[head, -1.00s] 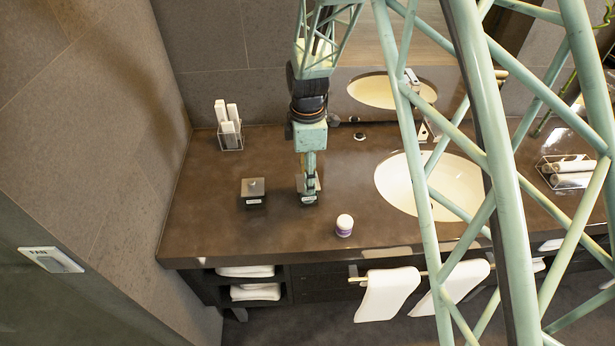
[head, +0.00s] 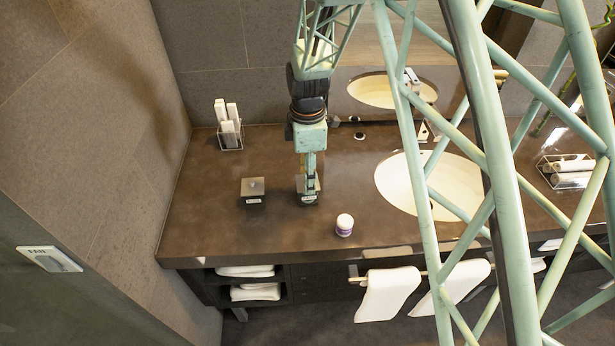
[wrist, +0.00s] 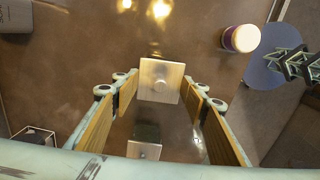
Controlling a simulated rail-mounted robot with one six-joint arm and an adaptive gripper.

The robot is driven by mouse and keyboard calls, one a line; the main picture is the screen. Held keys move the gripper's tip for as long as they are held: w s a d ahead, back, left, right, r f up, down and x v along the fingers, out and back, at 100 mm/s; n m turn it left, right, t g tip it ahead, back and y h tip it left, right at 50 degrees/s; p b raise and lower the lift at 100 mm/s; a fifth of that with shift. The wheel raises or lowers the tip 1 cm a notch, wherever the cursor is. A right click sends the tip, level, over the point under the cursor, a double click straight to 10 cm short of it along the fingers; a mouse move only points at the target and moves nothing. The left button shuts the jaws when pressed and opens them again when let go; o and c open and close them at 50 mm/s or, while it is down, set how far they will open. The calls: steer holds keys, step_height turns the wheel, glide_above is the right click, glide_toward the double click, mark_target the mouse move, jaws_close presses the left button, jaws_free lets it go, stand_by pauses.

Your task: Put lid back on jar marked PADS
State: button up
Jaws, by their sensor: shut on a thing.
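My gripper (wrist: 158,84) points down and is shut on a square metal lid (wrist: 160,66) with a small round knob at its centre. In the head view, my gripper (head: 308,188) is over the counter left of the sink. A small dark shape with a white label (head: 308,200) shows at the fingertips, largely hidden. I cannot tell whether the lid touches a jar below. A second dark square jar (head: 253,201) stands to the left, apart from my gripper, with a metal lid on it; that lid also shows in the wrist view (wrist: 145,151). Neither label is legible.
A white-lidded purple pot (head: 344,226) stands front right of my gripper. A wire holder with white items (head: 229,132) stands at the back left. The sink (head: 400,187) is to the right. Counter between the dark jar and front edge is clear.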

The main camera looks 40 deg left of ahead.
steer(key=shift+f, duration=0.2)
stand_by(0.3)
steer(key=o, duration=0.9)
steer(key=shift+o, duration=0.4)
steer(key=o, duration=0.4)
steer(key=shift+r, duration=0.15)
steer(key=shift+r+p, duration=1.1)
steer(key=shift+r, duration=2.25)
